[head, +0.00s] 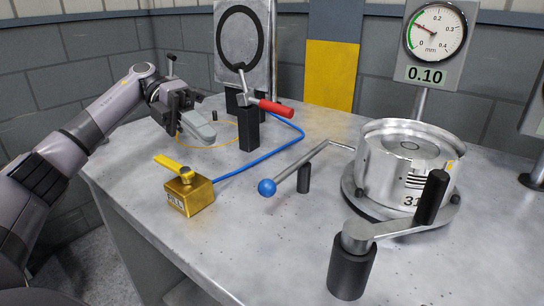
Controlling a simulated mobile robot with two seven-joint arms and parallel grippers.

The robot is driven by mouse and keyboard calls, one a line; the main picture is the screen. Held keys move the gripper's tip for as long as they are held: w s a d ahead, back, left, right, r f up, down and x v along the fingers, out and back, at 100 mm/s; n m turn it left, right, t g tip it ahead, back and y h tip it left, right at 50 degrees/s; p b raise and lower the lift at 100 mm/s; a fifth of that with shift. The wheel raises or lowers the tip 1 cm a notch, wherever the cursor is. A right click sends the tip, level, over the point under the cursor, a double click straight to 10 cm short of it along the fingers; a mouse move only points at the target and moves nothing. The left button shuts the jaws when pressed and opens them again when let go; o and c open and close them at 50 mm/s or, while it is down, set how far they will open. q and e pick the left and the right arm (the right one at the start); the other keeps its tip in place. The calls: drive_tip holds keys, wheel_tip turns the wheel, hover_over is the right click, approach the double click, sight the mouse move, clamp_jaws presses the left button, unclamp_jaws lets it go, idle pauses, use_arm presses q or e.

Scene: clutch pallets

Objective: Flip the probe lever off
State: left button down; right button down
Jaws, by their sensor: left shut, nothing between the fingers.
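No label in view names the probe lever. A grey lever with a blue ball end (267,187) lies low over the table, beside a short black post, and reaches toward the metal drum (408,165). A red-handled lever (275,108) sits on a black block at the back, its handle pointing right. A yellow lever (172,163) sits on a gold box (187,193) at the front left. My left gripper (203,132) is shut and empty above the table, behind the gold box and left of the red-handled lever. My right gripper is not in view.
A dial gauge reading 0.10 (425,75) stands behind the drum. A black-handled crank (390,230) stands at the front right. A blue hose (255,170) runs from the gold box toward the back. A yellow ring marks the table below my gripper. The front-middle tabletop is clear.

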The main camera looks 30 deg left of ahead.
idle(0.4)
use_arm(q)
drive_tip(key=shift+d+f, duration=0.15)
drive_tip(key=shift+d, duration=0.25)
drive_tip(key=b+x, duration=0.1)
drive_tip(key=x, duration=0.8)
drive_tip(key=shift+f, duration=0.1)
drive_tip(key=d, duration=0.2)
drive_tip(key=shift+s+d+r, duration=0.1)
drive_tip(key=shift+d+r, duration=0.2)
drive_tip(key=shift+r, duration=0.05)
drive_tip(key=shift+d+r, duration=0.15)
drive_tip(key=shift+d, duration=0.6)
